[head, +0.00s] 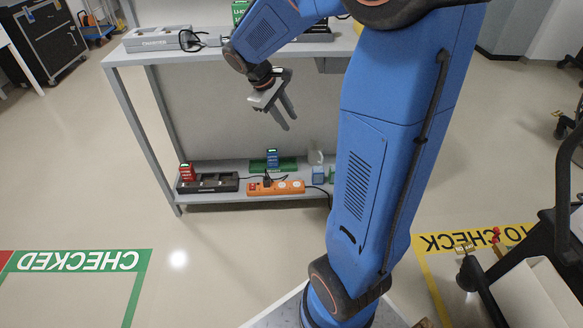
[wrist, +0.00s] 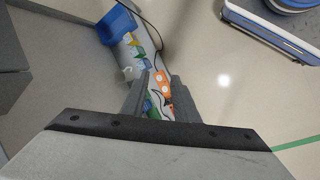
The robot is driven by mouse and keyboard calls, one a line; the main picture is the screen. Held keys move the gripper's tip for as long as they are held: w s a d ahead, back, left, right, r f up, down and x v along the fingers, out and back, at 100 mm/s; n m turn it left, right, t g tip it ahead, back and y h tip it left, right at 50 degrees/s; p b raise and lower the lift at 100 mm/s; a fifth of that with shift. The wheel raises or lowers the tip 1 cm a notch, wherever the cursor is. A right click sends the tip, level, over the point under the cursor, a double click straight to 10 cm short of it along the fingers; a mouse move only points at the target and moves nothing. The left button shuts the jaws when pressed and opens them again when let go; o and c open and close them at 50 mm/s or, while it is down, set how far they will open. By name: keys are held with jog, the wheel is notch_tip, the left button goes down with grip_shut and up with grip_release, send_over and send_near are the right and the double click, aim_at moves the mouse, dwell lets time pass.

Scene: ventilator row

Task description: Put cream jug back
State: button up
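A small pale jug-like thing (head: 315,157) stands at the right of the lower shelf (head: 225,201) in the head view, close to my blue arm; it looks like the cream jug, but it is too small to be sure. My gripper (head: 284,121) hangs in front of the shelf unit, above the lower shelf and well apart from the jug. In the wrist view my gripper (wrist: 160,95) has its two dark fingers apart. Nothing is held between them; the lower shelf's things show beyond the gap.
An orange power strip (head: 276,187), a black charger (head: 207,183), a red battery (head: 187,172) and a blue battery (head: 272,158) are on the lower shelf. A grey charger (head: 158,39) with a cable is on the upper shelf (head: 125,57). Floor by the CHECKED marking (head: 80,261) is clear.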

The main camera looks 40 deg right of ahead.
jog(key=s+a+r+m+t+y, duration=0.2)
jog(key=s+a, duration=0.5)
jog(key=s, duration=0.4)
jog(key=s+a+r+m+t+y, duration=0.1)
jog(key=s+a+r+t+y, duration=0.1)
jog(key=s+a, duration=0.5)
jog(key=shift+s+a+r+m+t+y, duration=0.2)
jog(key=shift+s+r+m+t+y, duration=0.45)
jog(key=shift+s, duration=1.8)
jog(key=shift+f+n, duration=0.25)
jog(key=shift+f, duration=0.05)
